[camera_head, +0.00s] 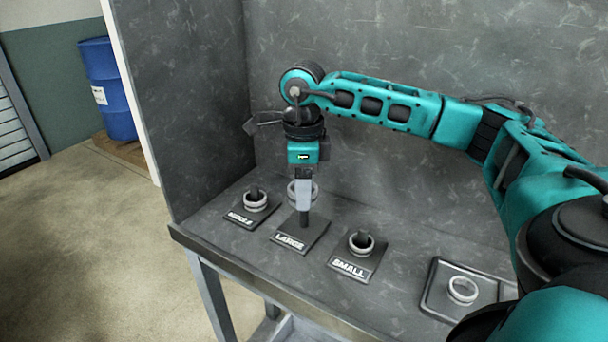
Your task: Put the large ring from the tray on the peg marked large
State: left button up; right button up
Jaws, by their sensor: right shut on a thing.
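My right gripper (304,208) points down above the base marked LARGE (290,243). It is shut on a light metal ring (316,190), which shows on both sides of the gripper, largely hidden by it. The ring seems to be above the plate. A dark upright post shows just below the gripper, over the LARGE plate; I cannot tell whether the ring is around it. The tray (428,303) at the lower right holds another light ring (454,292). My left gripper is not in view.
The MIDDLE base (238,219), left, and the SMALL base (350,268), right, each have a peg with a ring around it. Grey walls (185,110) stand at the left and back of the table. A blue barrel (112,105) stands far off at the left.

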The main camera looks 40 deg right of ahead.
aim_at(304, 225)
jog(key=shift+d+f+m, duration=0.1)
jog(key=shift+d+m, duration=0.15)
jog(key=shift+m, duration=0.05)
jog(key=shift+f+b, duration=0.85)
notch_tip(304, 225, down, 4)
jog(key=b, duration=0.3)
jog(key=shift+r, duration=0.1)
dwell(0.7)
jog(key=shift+f, duration=0.55)
jog(key=o, duration=0.9)
